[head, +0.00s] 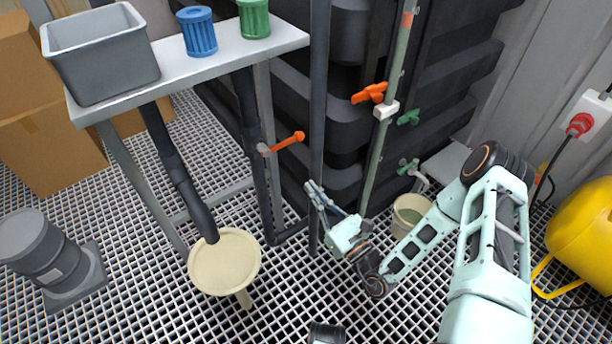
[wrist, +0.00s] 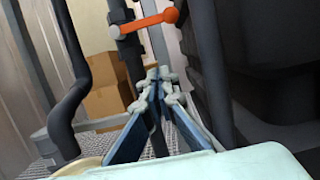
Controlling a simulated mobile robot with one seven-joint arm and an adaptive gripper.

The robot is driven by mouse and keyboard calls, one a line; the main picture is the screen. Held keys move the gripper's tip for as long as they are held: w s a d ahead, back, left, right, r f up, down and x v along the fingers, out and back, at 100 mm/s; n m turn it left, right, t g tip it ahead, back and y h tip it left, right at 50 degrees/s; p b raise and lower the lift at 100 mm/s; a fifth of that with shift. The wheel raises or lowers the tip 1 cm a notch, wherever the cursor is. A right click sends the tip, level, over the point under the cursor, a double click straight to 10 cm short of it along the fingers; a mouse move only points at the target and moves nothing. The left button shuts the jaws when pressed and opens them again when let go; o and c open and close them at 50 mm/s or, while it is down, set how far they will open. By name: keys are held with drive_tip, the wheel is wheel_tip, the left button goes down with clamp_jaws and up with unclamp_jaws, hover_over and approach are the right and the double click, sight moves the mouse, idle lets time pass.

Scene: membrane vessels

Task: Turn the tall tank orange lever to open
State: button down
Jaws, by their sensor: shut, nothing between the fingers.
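An orange lever (head: 287,142) is on a dark upright pipe beside the grey table. It sticks out to the right, across the pipe's line, with its round end slightly raised. In the wrist view the lever (wrist: 148,22) is at the top, above the fingertips and apart from them. A second, shorter orange lever (head: 369,94) is on the pale green pipe in front of the dark stacked tank (head: 345,80). I cannot tell which lever is the tall tank's. My gripper (head: 313,190) is shut and empty, below and right of the first lever. It also shows in the wrist view (wrist: 160,75).
A dark post (head: 318,110) stands close by my gripper. Green levers (head: 409,117) are on the tank's right side. A cream round basin (head: 224,262) and a bucket (head: 411,212) stand on the grating. The table (head: 190,68) holds a grey bin and two cups.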

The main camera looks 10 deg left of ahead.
sight(283, 144)
drive_tip(key=w+a+r+b, duration=0.2)
drive_tip(key=w+a+r, duration=0.3)
drive_tip(key=a+r, duration=0.1)
drive_tip(key=shift+w+a, duration=0.2)
drive_tip(key=shift+r, duration=0.1)
idle(0.3)
drive_tip(key=shift+w+n, duration=0.1)
drive_tip(key=shift+n, duration=0.2)
drive_tip(key=shift+r+n+g+y, duration=0.2)
drive_tip(key=shift+n+g+y, duration=0.1)
drive_tip(key=shift+n, duration=0.4)
